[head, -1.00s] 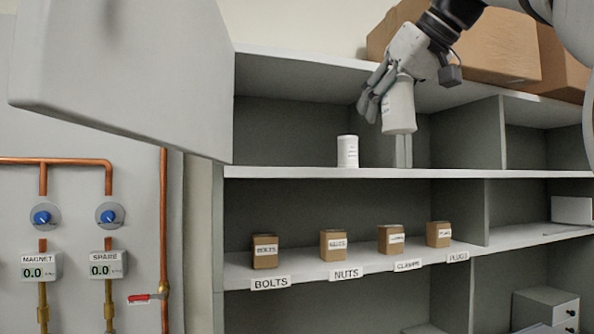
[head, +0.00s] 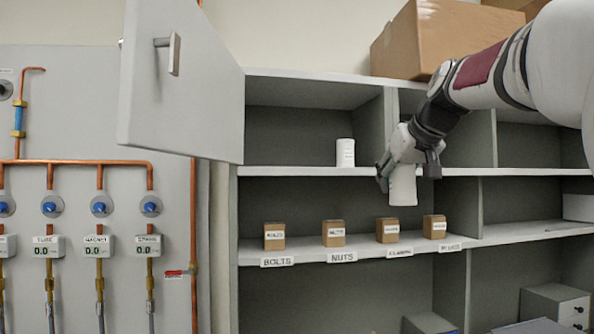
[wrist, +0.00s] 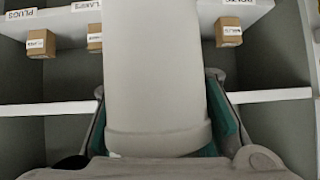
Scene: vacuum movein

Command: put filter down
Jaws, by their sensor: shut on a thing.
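My gripper (head: 387,180) is shut on a white cylindrical filter (head: 403,187), held in front of the shelving at about the height of the upper shelf's edge. The filter hangs roughly upright below the fingers and touches no shelf that I can see. In the wrist view the filter (wrist: 155,80) fills the middle, between the teal-lined fingers. A second white filter (head: 345,153) with a label stands upright on the upper shelf (head: 290,171), left of my gripper.
Small brown boxes, including bolts (head: 274,236), nuts (head: 334,233) and one more (head: 388,230), stand on the labelled middle shelf. An open cabinet door (head: 180,90) juts out at upper left. A large carton (head: 430,40) sits on top. Copper pipes and gauges line the left wall.

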